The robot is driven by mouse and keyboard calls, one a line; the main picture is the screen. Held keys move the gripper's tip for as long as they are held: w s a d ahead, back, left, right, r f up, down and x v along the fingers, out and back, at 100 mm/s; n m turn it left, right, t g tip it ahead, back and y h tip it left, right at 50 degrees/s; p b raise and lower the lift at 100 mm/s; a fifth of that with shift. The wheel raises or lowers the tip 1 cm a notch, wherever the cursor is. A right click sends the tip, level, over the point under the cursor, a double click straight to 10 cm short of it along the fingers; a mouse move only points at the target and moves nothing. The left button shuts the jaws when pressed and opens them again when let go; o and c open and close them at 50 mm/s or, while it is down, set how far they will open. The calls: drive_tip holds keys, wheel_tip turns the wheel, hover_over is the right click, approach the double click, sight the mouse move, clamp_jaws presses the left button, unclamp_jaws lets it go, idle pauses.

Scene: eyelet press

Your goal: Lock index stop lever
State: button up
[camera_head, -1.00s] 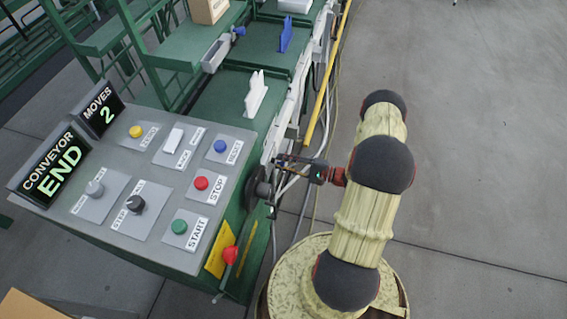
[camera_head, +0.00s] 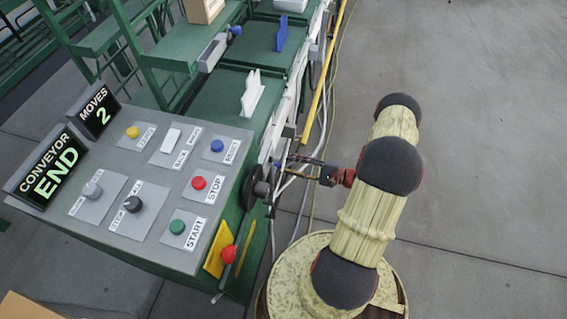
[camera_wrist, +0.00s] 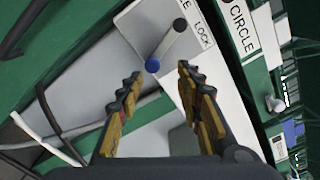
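A control panel (camera_head: 150,222) with several buttons and knobs stands left of my arm. A black handwheel (camera_head: 258,188) is close to my gripper. Cables and a yellow rail (camera_head: 325,85) run alongside. The floor to the right is clear.

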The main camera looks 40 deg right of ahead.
drive_tip(key=v, duration=0.7)
drive_tip(key=shift+a, duration=0.1)
drive_tip(key=shift+c, duration=0.4)
